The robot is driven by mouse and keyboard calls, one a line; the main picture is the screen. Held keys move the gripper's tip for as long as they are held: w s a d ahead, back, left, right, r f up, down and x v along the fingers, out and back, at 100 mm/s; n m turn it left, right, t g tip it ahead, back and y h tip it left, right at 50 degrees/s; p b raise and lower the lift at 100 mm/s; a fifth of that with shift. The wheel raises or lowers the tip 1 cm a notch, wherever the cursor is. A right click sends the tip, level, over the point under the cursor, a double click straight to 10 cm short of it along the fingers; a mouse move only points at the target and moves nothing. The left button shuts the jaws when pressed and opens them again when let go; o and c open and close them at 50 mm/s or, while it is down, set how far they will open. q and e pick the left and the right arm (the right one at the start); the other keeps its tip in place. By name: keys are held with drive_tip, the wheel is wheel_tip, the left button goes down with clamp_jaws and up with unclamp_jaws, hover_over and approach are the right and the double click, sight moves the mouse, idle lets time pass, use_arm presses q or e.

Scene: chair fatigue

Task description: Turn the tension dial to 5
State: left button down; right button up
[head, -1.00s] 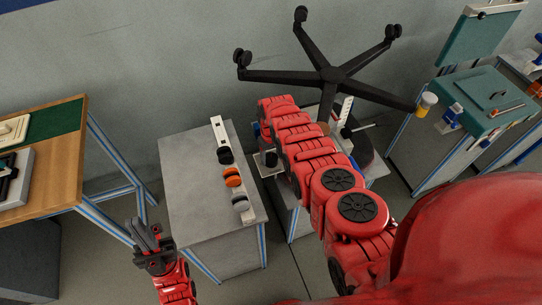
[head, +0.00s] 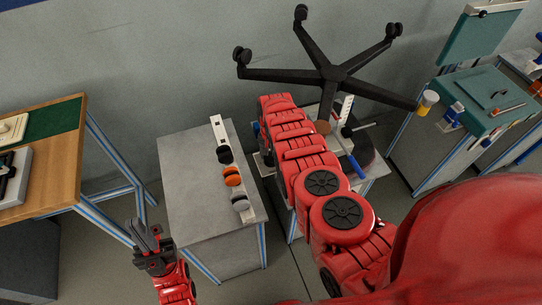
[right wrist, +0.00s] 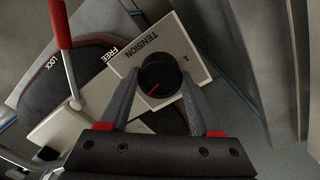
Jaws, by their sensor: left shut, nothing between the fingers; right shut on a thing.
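The tension dial (right wrist: 160,72) is a round black knob with a red pointer line, on a pale plate (right wrist: 187,48) lettered TENSION. A numeral 1 shows at the plate's right; other marks are hidden. The pointer slants from lower left to upper right. My right gripper (right wrist: 159,80) is shut on the dial, one finger on each side. In the head view my right arm covers this gripper and the dial. My left gripper (head: 149,238) is shut and empty, at the lower left near the grey table.
A red-handled lever (right wrist: 61,26) stands beside a FREE/LOCK label, left of the dial. A black five-star chair base (head: 335,76) rises behind my right arm. A grey table (head: 190,190) carries black, orange and grey knobs. A wooden bench (head: 68,170) stands left.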

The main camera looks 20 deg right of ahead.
drive_tip(key=shift+a+m, duration=0.1)
drive_tip(key=shift+m, duration=0.5)
drive_tip(key=o, duration=1.4)
drive_tip(key=shift+r, duration=0.1)
drive_tip(key=shift+r, duration=0.2)
wheel_tip(320, 180, up, 10)
drive_tip(key=b, duration=0.1)
wheel_tip(320, 180, up, 7)
drive_tip(key=p, duration=0.3)
hover_over(270, 156)
drive_tip(key=shift+s+f, duration=0.1)
drive_tip(key=shift+s, duration=0.1)
